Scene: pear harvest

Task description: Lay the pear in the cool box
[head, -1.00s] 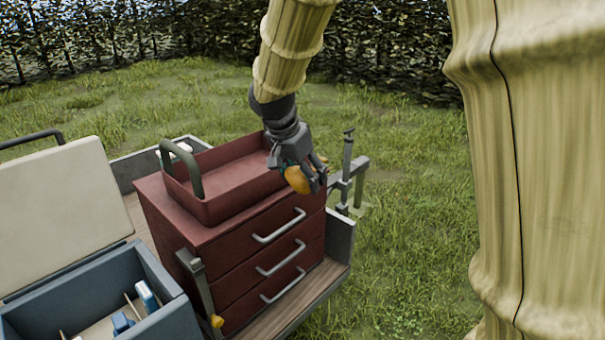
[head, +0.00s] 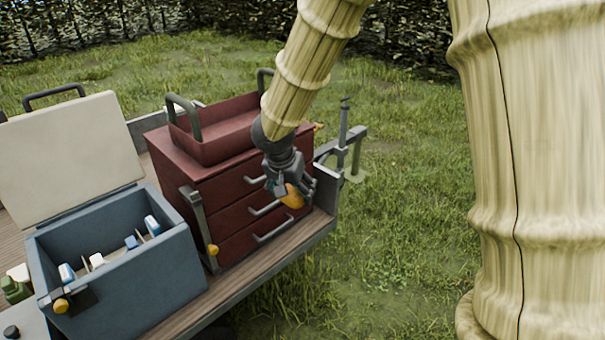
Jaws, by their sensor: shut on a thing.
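The pear (head: 292,197) is yellow-orange and sits between the fingers of my gripper (head: 290,192). My gripper is shut on it and holds it in the air in front of the red drawer chest, at about the height of its drawers. The cool box (head: 150,283) is a blue-grey box at the lower left, to the left of the chest. Its cream lid (head: 70,157) stands open at the back. Inside the box are several small white and blue items; part of its floor is hidden by the front wall.
The red drawer chest (head: 232,212), with a red tray (head: 215,148) on top, stands between gripper and cool box. A clamp post (head: 342,135) rises at the cart's right. A wooden deck edge (head: 255,270) runs in front. Grass lies open to the right.

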